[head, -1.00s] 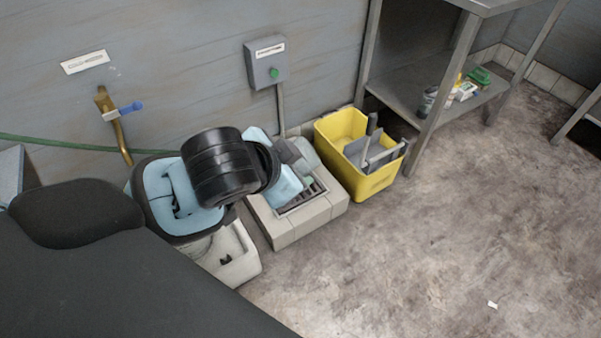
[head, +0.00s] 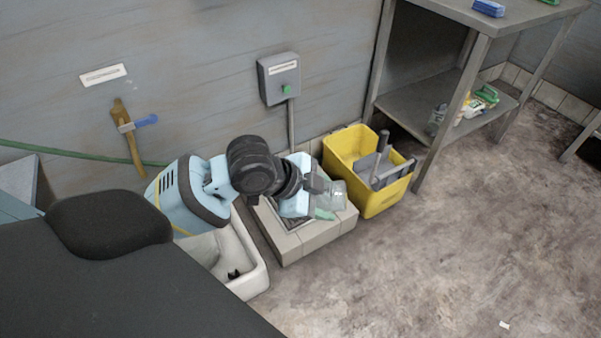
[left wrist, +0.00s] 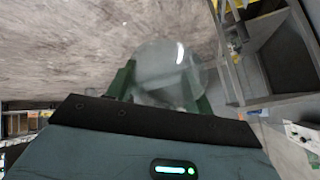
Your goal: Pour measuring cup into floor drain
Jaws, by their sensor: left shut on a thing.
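My left gripper (left wrist: 160,90) is shut on a clear measuring cup (left wrist: 168,65), which sits between the green fingers in the left wrist view. In the head view the cup (head: 337,194) shows as a pale, see-through shape at the end of my left arm, tilted over the tiled kerb of the floor drain. I cannot tell whether liquid is in it or leaving it. The floor drain (head: 287,246) is a low square of pale tiles against the wall. My arm and gripper hide most of its grate. My right gripper is not in view.
A yellow mop bucket (head: 374,205) stands close to the right of the drain. A white basin (head: 250,262) is on its left. A steel shelf table (head: 425,95) stands further right. A grey switch box (head: 279,79) is on the wall. Open floor lies at front right.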

